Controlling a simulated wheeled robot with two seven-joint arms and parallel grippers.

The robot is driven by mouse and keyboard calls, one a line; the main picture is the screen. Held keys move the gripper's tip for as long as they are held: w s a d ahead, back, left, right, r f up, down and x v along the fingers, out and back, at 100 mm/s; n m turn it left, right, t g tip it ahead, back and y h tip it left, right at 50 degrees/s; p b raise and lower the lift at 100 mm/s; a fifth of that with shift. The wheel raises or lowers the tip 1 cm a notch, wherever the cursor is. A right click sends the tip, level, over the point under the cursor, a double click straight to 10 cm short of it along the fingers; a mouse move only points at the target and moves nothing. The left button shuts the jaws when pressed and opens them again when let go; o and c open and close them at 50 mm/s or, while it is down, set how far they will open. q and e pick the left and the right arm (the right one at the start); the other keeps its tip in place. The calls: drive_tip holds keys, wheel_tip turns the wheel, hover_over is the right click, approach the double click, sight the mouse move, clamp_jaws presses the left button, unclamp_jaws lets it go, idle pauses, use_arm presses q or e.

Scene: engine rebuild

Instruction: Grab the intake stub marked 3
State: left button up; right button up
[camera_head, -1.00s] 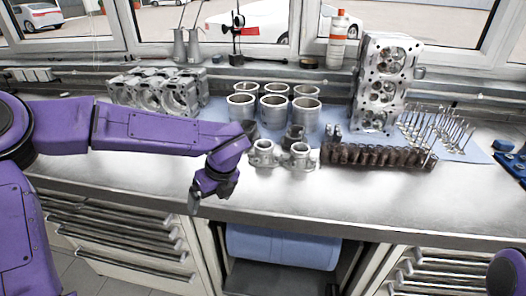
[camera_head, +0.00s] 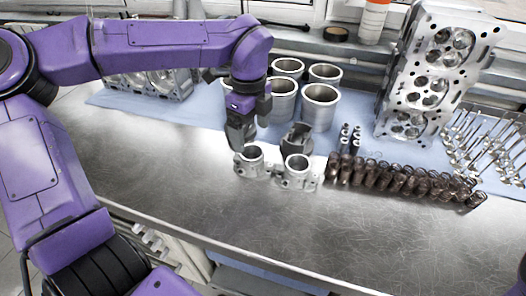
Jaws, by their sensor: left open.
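Two silver intake stubs stand side by side near the middle of the bench: a left stub (camera_head: 249,162) and a right stub (camera_head: 297,173). Each is a short open ring with a flange. I cannot read a number on either one. My left gripper (camera_head: 240,138) points down just above and behind the left stub's rim. It is open, and its fingers partly overlap the stub's back edge in this view; I cannot tell if they touch it. My right gripper is out of view.
Several cylinder sleeves (camera_head: 320,106) stand behind the stubs, with a dark part (camera_head: 297,138) close behind the right stub. Valve springs (camera_head: 400,180) line up to the right. A cylinder head (camera_head: 436,72) stands at the back. The bench front (camera_head: 200,190) is clear.

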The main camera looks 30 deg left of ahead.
sight(252, 157)
use_arm(q)
drive_tip(key=f, duration=0.2)
drive_tip(key=s+f, duration=0.1)
drive_tip(key=shift+s+a+f, duration=0.15)
drive_tip(key=shift+s+f, duration=0.05)
drive_tip(key=shift+f, duration=0.2)
drive_tip(key=f+p, duration=0.1)
drive_tip(key=f, duration=0.1)
drive_tip(key=w+f+p, duration=0.1)
drive_tip(key=f, duration=0.2)
drive_tip(key=shift+w+f, duration=0.1)
drive_tip(key=shift+w, duration=0.1)
drive_tip(key=shift+s+f, duration=0.1)
drive_tip(key=shift+f, duration=0.05)
drive_tip(key=c, duration=1.3)
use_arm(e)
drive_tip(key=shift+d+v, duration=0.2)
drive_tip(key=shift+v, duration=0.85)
